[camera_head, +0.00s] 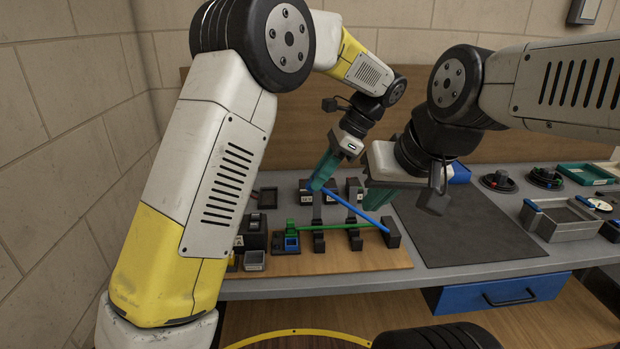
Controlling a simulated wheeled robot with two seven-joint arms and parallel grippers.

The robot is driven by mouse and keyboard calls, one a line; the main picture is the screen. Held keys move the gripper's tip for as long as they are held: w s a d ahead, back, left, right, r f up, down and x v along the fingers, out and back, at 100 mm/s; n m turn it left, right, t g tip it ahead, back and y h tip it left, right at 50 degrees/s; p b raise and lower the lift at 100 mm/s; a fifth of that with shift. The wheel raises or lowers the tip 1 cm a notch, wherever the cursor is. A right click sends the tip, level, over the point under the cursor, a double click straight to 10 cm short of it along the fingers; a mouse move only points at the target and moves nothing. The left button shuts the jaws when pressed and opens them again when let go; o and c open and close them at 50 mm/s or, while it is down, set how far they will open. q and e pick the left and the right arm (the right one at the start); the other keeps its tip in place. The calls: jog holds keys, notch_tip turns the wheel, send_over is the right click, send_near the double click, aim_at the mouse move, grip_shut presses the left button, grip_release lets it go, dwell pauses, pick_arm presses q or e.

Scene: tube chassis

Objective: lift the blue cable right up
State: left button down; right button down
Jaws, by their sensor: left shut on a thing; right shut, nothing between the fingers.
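The blue cable (356,211) runs as a straight slanting line over the wooden board (340,262). Its upper left end is at the fingertips of my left gripper (319,184). Its lower right end meets a dark block (391,232) at the board's right side. My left gripper has teal fingers and is shut on the raised end of the cable.
A green cable (335,228) lies across dark holders on the board. A dark mat (465,230) lies to the right, clear. Further right are a grey metal tray (562,223), round black parts (499,181) and a green tray (588,173). A blue drawer (500,293) is below the bench top.

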pick_arm(q)
jog(key=shift+d+r, duration=0.2)
jog(key=shift+d, duration=0.1)
jog(key=c, duration=1.6)
grip_release()
jog(key=shift+d, duration=0.1)
jog(key=shift+o, duration=0.2)
jog(key=shift+f, duration=0.1)
jog(key=v, duration=0.7)
jog(key=shift+r, duration=0.4)
jog(key=shift+d, duration=0.1)
